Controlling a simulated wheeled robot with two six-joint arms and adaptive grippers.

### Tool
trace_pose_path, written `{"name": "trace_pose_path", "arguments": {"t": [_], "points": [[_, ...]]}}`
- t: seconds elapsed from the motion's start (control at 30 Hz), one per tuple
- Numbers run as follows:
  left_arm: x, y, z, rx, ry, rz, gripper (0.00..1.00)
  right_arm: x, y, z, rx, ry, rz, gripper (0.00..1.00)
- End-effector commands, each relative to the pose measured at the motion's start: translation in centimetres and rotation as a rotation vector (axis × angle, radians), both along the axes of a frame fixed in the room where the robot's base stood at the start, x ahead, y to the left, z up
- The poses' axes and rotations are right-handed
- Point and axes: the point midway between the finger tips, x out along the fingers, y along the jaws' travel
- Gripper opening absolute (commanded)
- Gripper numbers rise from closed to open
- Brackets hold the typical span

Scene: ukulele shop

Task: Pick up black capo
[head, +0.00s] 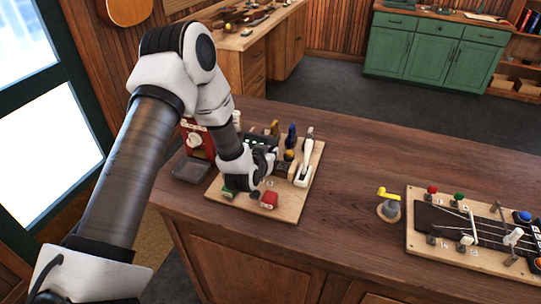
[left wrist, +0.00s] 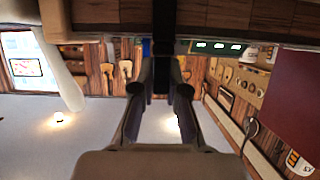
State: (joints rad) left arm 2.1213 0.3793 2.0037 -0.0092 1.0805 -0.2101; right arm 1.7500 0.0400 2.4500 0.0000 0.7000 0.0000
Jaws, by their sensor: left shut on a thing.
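My left gripper (head: 266,162) is low over the wooden board (head: 290,208) on the counter, among its upright items. In the left wrist view, the two fingers of my left gripper (left wrist: 165,75) are closed on a dark upright bar, the black capo (left wrist: 164,28). In the head view the gripper hides most of the capo, so I cannot tell whether it is clear of the board. My right gripper is not in view.
A white capo-like item (head: 304,170) and a dark blue one (head: 291,137) stand close beside the gripper. A grey object with a yellow top (head: 390,203) and a fretboard panel (head: 470,232) are to the right. Bare counter lies between.

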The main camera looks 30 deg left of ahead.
Motion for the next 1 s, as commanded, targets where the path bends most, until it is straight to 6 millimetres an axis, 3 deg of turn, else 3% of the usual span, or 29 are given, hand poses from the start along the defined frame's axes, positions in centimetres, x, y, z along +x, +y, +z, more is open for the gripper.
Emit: {"name": "trace_pose_path", "arguments": {"t": [0.23, 0.57, 0.7, 1.0], "points": [[0.1, 0.0, 3.1, -0.001, -0.007, 0.0, 0.0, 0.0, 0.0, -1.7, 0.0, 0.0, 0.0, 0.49], [-8.0, 1.6, 3.6, -0.012, -0.005, 0.004, 0.0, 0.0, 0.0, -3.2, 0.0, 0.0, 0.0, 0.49], [-11.4, 2.3, 4.2, -0.012, -0.005, 0.005, 0.0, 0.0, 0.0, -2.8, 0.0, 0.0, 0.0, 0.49], [-15.1, 3.0, 4.7, -0.004, -0.003, 0.002, 0.0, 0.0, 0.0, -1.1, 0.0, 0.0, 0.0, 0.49]]}}
